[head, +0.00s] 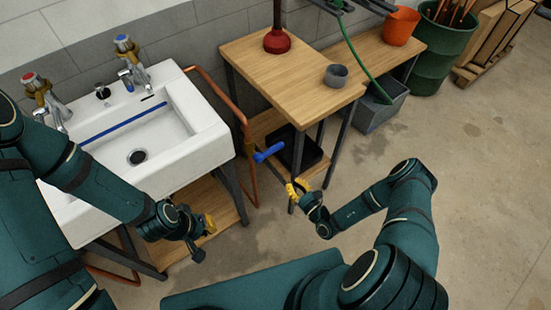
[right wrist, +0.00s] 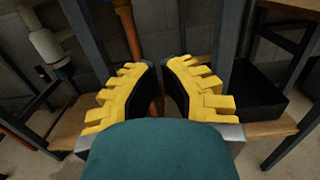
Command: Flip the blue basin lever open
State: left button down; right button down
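The blue basin lever (head: 268,152) sits on the upright copper pipe just right of the white basin (head: 209,137). It sticks out to the right, across the pipe's line. My right gripper (head: 294,187) is below and to the right of the lever in the head view, apart from it. In the right wrist view its yellow fingers (right wrist: 160,68) stand apart with nothing between them. The lever cannot be made out in that view. My left gripper (head: 206,235) hangs in front of the basin, well away from the lever; its finger opening is unclear.
A wooden bench (head: 297,81) with a red plunger (head: 277,40) and a grey cup (head: 336,75) stands right of the pipe. Its dark legs are close to my right gripper. A black tray (head: 298,150) lies on its lower shelf.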

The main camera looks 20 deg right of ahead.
aim_at(270, 152)
jog(key=shift+w, duration=0.1)
